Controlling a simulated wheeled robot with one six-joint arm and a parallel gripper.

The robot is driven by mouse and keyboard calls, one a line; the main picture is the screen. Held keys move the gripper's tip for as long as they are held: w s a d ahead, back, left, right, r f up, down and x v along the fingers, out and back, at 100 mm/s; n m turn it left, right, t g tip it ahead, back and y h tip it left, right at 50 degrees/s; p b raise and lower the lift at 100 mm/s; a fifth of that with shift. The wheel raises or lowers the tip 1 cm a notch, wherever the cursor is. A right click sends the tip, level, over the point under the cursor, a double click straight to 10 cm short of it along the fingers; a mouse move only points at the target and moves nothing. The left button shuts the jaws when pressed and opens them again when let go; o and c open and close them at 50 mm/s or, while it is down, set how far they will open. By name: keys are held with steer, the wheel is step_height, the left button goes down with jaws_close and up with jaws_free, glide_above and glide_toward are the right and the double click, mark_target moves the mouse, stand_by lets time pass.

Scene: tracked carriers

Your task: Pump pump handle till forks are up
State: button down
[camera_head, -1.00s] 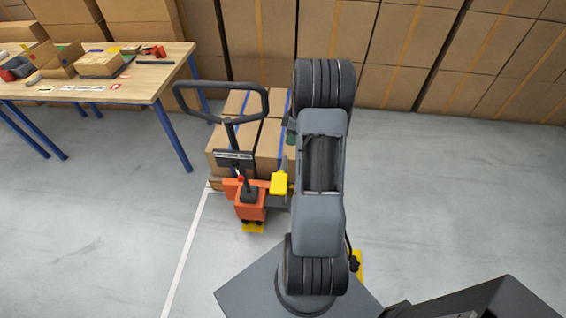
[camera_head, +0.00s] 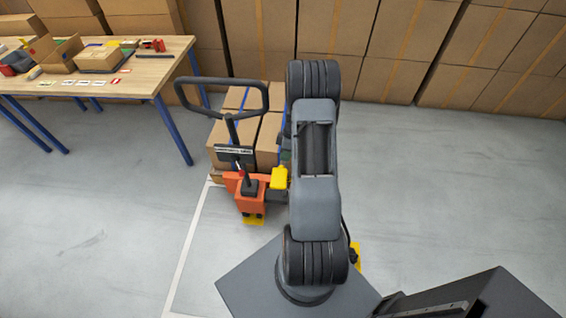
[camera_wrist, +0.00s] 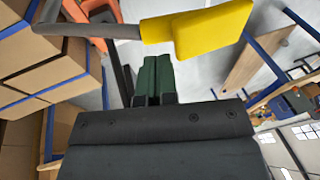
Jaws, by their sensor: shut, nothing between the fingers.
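The orange pallet truck (camera_head: 250,197) stands left of my arm with a tall black loop handle (camera_head: 226,81). Its pump handle (camera_head: 279,178) is a grey lever with a yellow pad, on the truck's right side. In the wrist view the yellow pad (camera_wrist: 213,32) lies just beyond my fingertips, across the top of the picture. My gripper (camera_wrist: 154,64) has dark green fingers, shut together and empty. Its tips look close to the lever; I cannot tell whether they touch. In the head view my arm mostly hides the gripper. The forks are hidden under the load.
Cardboard boxes (camera_head: 268,137) with blue straps sit on the truck's load. A wooden workbench (camera_head: 150,72) with blue legs and small items stands at the left. Stacked cartons (camera_head: 400,50) line the back. Grey floor (camera_head: 450,180) is open on the right.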

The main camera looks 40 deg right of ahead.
mark_target(283, 164)
steer(key=shift+p+x, duration=0.6)
steer(key=shift+x, duration=1.75)
